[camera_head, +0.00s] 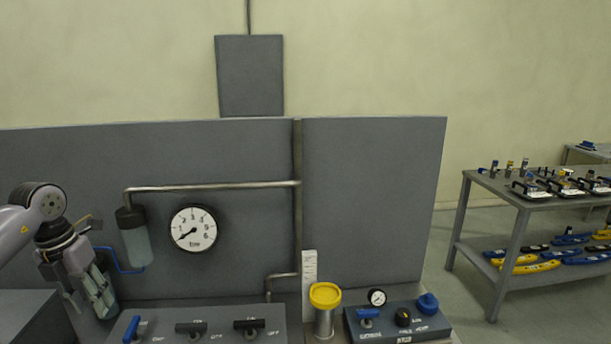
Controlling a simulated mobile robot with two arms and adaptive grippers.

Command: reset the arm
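My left arm comes in from the left edge, with its grey wrist bent downward. My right arm and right gripper are out of view.
A grey panel (370,200) carries a round gauge (194,229), pipes and a filter bowl (136,240) close to my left gripper. A yellow-capped cylinder (325,298) stands beside the right control box (398,320). A workbench (507,192) with tools stands at right.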

